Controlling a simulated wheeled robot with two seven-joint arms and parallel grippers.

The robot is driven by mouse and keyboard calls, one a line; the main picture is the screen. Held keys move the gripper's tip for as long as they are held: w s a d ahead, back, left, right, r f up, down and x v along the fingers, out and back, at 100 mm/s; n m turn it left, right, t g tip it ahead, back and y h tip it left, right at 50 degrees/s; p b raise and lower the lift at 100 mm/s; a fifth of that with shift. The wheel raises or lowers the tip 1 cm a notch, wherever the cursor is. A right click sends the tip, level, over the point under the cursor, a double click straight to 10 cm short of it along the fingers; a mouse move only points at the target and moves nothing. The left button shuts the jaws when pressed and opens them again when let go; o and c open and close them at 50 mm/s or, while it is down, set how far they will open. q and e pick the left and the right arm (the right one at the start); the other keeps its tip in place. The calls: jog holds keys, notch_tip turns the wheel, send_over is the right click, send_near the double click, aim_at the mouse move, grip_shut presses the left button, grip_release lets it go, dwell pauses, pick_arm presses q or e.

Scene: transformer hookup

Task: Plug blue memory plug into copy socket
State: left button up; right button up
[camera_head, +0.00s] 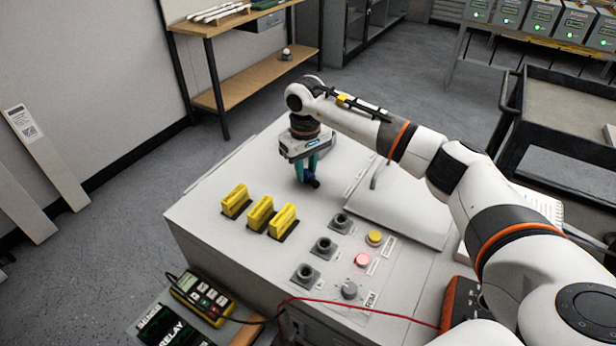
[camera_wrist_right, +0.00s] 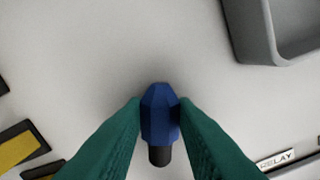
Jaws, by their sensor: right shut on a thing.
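The blue memory plug (camera_wrist_right: 160,115) sits between the two teal fingers of my right gripper (camera_wrist_right: 160,118) in the right wrist view, with a dark tip below its blue body. In the head view my right gripper (camera_head: 308,172) points down over the far part of the grey cabinet top, with the dark blue plug (camera_head: 314,182) at its fingertips. I cannot read which is the copy socket. My left gripper is out of view.
Yellow blocks (camera_head: 260,213) stand left of the sockets. A yellow button (camera_head: 375,237), a red button (camera_head: 362,260) and a grey knob (camera_head: 349,290) are to the right. A yellow meter (camera_head: 202,296) lies at the near left. A red cable (camera_head: 380,315) crosses the front.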

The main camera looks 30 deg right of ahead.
aim_at(306, 171)
jog(key=shift+r+p, duration=1.7)
jog(key=shift+r, duration=1.3)
